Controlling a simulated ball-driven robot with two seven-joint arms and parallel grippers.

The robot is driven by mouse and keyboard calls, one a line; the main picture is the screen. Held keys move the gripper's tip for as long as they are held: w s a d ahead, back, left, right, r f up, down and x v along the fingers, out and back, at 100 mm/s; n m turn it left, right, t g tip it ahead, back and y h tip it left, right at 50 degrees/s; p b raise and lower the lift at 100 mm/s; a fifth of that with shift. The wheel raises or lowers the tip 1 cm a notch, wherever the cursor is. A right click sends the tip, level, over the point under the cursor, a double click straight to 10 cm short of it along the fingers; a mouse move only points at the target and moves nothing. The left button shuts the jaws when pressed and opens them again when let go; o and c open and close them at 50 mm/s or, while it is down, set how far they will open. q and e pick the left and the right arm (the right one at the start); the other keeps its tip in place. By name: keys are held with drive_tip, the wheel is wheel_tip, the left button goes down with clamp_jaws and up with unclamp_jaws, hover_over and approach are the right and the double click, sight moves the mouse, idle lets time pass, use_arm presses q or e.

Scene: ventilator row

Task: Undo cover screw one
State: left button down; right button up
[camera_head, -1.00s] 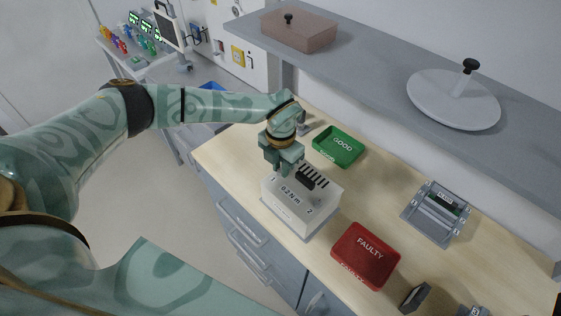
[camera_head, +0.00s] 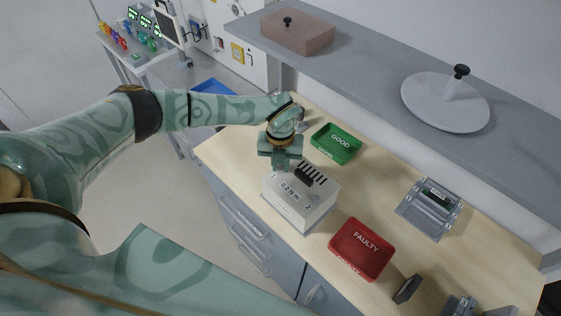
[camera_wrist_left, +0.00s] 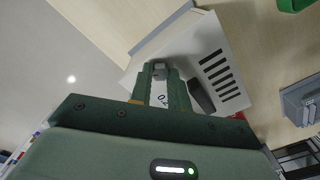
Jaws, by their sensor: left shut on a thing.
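A white ventilator unit (camera_head: 298,205) with dark vent slots, a black handle and a "0.2 N·m" label stands on the wooden bench. It also shows in the left wrist view (camera_wrist_left: 207,62). My left gripper (camera_head: 284,166) points down over the unit's far-left corner. In the left wrist view, its fingers (camera_wrist_left: 160,78) are shut on a small grey piece (camera_wrist_left: 160,69), seemingly cover screw one, at the cover's corner. The fingers hide most of it, and I cannot tell whether it is still seated. My right gripper is not in view.
A green GOOD tray (camera_head: 336,143) lies behind the unit, and a red FAULTY tray (camera_head: 361,249) lies to its right. A grey fixture (camera_head: 430,209) sits farther right. A shelf (camera_head: 375,65) overhangs the back of the bench. Bare bench lies between trays and fixture.

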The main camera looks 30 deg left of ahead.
sight(281, 167)
use_arm(q)
drive_tip(key=shift+w+r, duration=0.1)
idle(0.3)
drive_tip(key=c, duration=1.3)
unclamp_jaws()
wheel_tip(281, 167, up, 16)
drive_tip(key=shift+r, duration=0.1)
